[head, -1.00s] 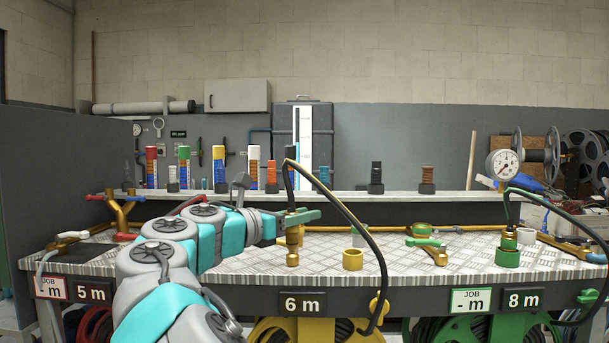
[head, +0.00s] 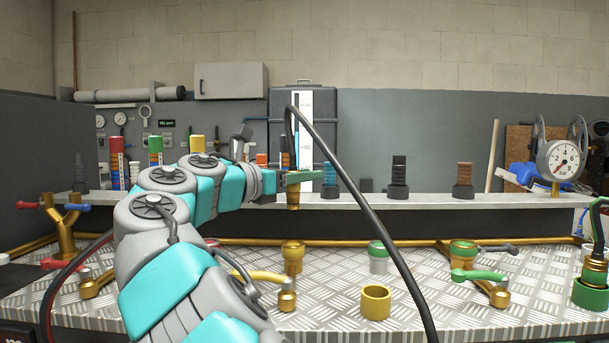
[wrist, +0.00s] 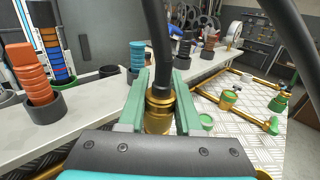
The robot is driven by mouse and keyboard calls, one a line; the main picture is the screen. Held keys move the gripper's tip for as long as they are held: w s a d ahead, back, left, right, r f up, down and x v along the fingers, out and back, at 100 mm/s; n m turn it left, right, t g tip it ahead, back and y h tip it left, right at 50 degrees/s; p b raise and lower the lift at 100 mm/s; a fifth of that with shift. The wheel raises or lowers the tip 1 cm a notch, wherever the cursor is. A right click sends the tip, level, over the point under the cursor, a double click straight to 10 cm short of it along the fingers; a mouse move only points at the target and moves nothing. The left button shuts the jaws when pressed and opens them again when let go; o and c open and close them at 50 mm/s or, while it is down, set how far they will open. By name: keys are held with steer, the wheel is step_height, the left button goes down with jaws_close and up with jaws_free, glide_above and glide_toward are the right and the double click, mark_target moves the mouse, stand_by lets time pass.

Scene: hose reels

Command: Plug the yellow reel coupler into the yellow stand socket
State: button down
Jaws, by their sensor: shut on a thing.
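My gripper (head: 294,180), with pale green fingers, is shut on the brass yellow reel coupler (head: 293,198), which has a black hose bending up and over from its top. In the wrist view the coupler (wrist: 158,112) sits upright between both fingers (wrist: 159,100). In the head view an upright brass socket (head: 292,258), which looks like the yellow stand socket, stands on the bench beside a yellow-handled valve. The coupler's lower end shows above this socket with a clear gap. I cannot tell how well they line up in depth. The wrist view does not clearly show that socket.
An empty yellow cup (head: 376,303) stands at the front. To the right are a grey, green-ringed fitting (head: 378,262), a green-handled valve (head: 470,276) and a pressure gauge (head: 561,160). A shelf (head: 430,202) with coloured ring stacks runs behind. The hose crosses the bench diagonally.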

step_height(320, 180, down, 6)
steer(key=shift+r+b, duration=0.15)
steer(key=shift+b, duration=0.75)
steer(key=shift+p, duration=0.95)
stand_by(0.9)
steer(key=shift+f, duration=1.55)
stand_by(0.6)
steer(key=c, duration=0.5)
jaws_free()
steer(key=shift+f, duration=0.1)
